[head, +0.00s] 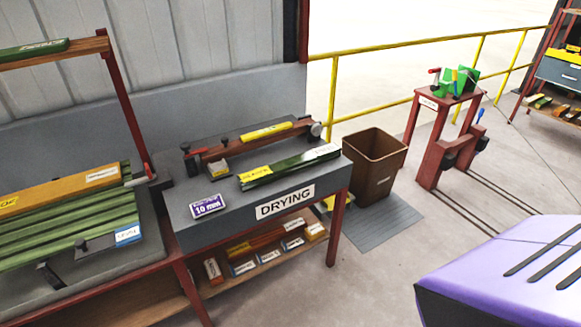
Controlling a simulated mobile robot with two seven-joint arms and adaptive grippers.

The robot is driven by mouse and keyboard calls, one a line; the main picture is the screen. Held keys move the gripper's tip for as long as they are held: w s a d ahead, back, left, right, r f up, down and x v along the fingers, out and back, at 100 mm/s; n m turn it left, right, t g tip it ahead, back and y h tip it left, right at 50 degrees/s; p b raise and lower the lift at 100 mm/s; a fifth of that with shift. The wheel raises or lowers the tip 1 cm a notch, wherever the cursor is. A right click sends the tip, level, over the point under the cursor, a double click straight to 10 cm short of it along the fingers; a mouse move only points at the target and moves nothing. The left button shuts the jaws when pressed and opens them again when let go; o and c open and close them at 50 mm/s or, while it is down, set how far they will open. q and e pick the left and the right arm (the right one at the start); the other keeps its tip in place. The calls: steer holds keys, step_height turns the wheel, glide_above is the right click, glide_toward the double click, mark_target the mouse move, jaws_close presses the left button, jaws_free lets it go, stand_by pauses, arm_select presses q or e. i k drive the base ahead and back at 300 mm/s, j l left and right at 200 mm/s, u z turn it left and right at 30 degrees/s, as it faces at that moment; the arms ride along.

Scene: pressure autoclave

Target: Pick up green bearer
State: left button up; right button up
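A long dark green bar (290,165) with a yellow label and a white label lies on the grey top of the drying table (191,231). Another green piece (34,48) with a white label lies on the raised wooden shelf at upper left. Several green bars (70,230) lie side by side on the left bench, with a brown plank beside them. The labels are too small to read, so I cannot tell which green piece is the bearer. Neither of my grippers is in view.
A brown bar (220,150) in a clamp fixture lies behind the green bar. A purple "10 mm" block (207,206) sits at the table's front. A brown bin (373,170) and a red stand (437,140) are to the right.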

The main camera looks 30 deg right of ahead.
mark_target(258, 177)
steer(key=i+l+u, duration=0.2)
steer(key=i+l, duration=0.6)
steer(key=l, duration=0.25)
steer(key=i+l+u, duration=0.15)
steer(key=l, duration=0.6)
steer(key=u, duration=0.05)
